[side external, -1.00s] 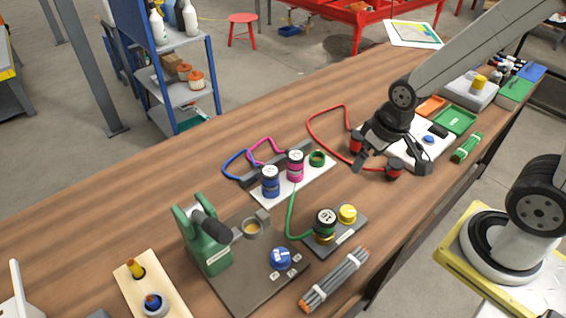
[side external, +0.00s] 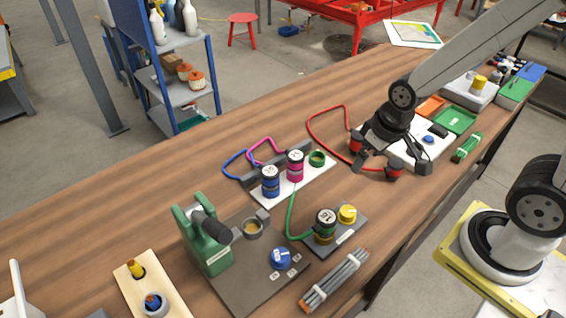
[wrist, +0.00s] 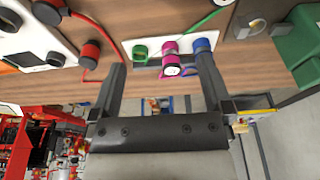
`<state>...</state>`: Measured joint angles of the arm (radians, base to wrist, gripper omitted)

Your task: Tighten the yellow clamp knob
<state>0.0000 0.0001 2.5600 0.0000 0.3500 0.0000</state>
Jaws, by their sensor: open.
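My gripper (side external: 378,156) is well up and to the right of this knob, over the bench near the red hose ends. In the wrist view my gripper (wrist: 160,62) has its two fingers wide apart with nothing held between them. I cannot make out the yellow knob in the wrist view.
A white block with blue (side external: 270,182) and magenta (side external: 295,165) fittings stands left of my gripper. Red-capped fittings (side external: 395,169) are close beneath it. A green pump body (side external: 202,240) stands at left, and a grey rod bundle (side external: 335,279) lies near the front edge.

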